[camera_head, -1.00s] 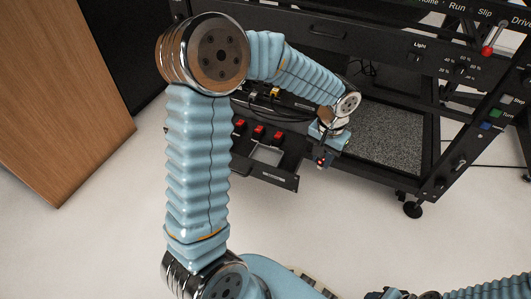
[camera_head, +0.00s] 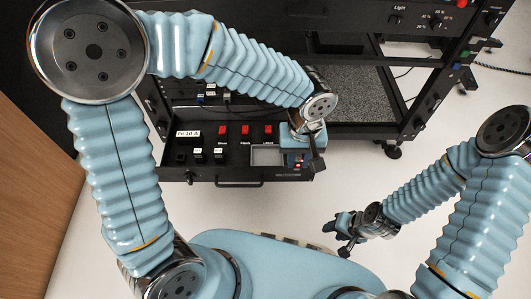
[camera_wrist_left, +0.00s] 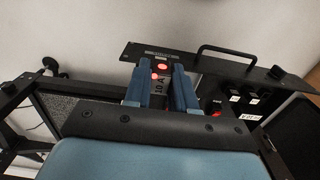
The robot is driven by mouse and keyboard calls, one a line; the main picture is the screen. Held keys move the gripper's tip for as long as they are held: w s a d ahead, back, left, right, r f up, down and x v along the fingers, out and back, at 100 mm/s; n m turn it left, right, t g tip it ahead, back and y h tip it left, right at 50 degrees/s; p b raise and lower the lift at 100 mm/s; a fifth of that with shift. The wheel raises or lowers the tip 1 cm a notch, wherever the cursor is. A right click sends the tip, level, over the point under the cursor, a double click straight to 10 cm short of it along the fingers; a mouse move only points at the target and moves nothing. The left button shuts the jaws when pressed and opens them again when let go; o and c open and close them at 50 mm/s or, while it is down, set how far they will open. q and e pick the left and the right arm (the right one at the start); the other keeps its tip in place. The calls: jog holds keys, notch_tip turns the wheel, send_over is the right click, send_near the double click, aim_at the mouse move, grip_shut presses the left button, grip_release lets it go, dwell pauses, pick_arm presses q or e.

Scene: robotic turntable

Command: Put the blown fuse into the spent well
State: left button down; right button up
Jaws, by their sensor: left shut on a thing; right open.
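My left gripper (camera_head: 301,161) is over the right end of the pulled-out black drawer (camera_head: 205,176). Red lit spots show at and just beyond the fingertips; I cannot tell which belong to the fuse. A light grey rectangular recess (camera_head: 265,155), which may be the spent well, lies left of the gripper; its label is not legible. My right gripper (camera_head: 345,232) is open and empty, low over the floor.
The drawer holds a row of red switches (camera_head: 245,131), small white-labelled fuses (camera_head: 219,151) and a handle (camera_head: 240,183) at its front. A black rack frame (camera_head: 414,95) stands behind. A wooden panel (camera_head: 32,215) is at left. The floor in front is clear.

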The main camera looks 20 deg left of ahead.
pick_arm(q)
jog(key=w+a+f, duration=0.5)
jog(key=w+a, duration=0.1)
jog(key=a, duration=0.1)
jog(key=b, duration=0.2)
send_over(267, 159)
jog(key=f, duration=0.3)
jog(key=shift+s+d+f, duration=0.2)
jog(key=shift+d+f, duration=0.1)
jog(key=shift+f, duration=0.1)
jog(key=shift+w+a+f, duration=0.1)
jog(key=shift+a+f, duration=0.1)
jog(key=shift+f, duration=0.05)
jog(key=shift+w+a+f, duration=0.15)
jog(key=shift+f, duration=1.6)
jog(key=shift+f+b, duration=0.2)
jog(key=shift+b, duration=0.15)
jog(key=c, duration=0.9)
grip_release()
jog(key=shift+c, duration=0.2)
jog(key=shift+r, duration=0.1)
